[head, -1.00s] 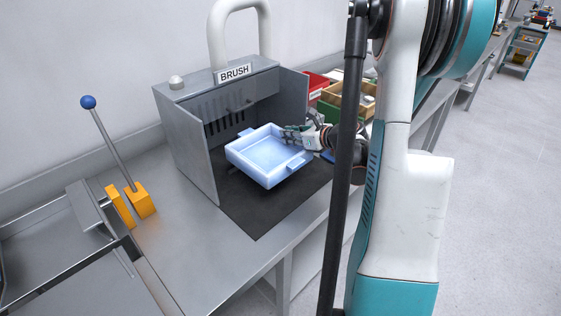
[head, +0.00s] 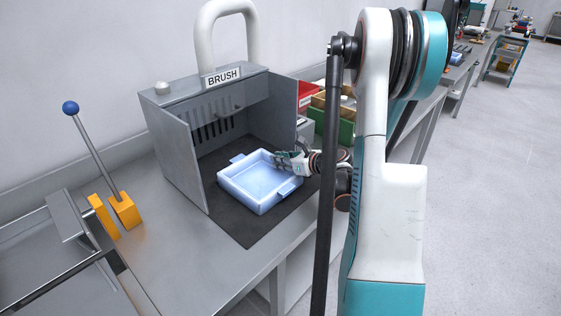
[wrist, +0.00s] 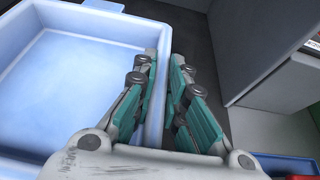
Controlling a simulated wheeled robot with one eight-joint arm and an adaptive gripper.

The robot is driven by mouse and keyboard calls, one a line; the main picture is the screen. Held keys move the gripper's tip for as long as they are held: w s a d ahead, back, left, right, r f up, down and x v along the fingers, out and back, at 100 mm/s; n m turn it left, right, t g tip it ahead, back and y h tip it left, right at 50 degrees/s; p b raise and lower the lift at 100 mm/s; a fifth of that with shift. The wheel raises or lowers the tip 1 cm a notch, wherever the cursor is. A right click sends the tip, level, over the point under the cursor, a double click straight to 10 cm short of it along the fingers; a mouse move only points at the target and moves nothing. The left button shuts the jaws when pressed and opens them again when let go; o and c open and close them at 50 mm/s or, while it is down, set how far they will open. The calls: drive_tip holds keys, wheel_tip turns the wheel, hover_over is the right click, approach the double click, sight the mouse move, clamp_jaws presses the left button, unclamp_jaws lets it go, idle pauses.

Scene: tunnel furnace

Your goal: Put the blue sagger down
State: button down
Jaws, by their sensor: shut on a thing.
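The blue sagger (head: 258,184) is a shallow, empty, light-blue square tray with a tab on two sides. It is at the brush booth, over the dark mat (head: 240,226). My gripper (head: 280,160) is shut on its far right wall. In the wrist view the sagger (wrist: 70,75) fills the left side, and its wall runs between the two fingers of my gripper (wrist: 165,90). The sagger looks level and low over the mat; I cannot tell whether its underside touches it.
The grey booth marked BRUSH (head: 175,140) encloses the back and left. Red and green bins (head: 330,120) stand behind the booth's right wall. A blue-knobbed lever (head: 95,150) on a yellow base stands at the left. Bare mat lies in front of the sagger.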

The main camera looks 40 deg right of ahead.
drive_tip(key=c, duration=1.6)
unclamp_jaws()
drive_tip(key=shift+c, duration=0.2)
drive_tip(key=shift+s+r, duration=0.15)
drive_tip(key=p+v, duration=0.3)
drive_tip(key=v, duration=0.8)
drive_tip(key=shift+s+p, duration=0.3)
drive_tip(key=shift+s, duration=0.1)
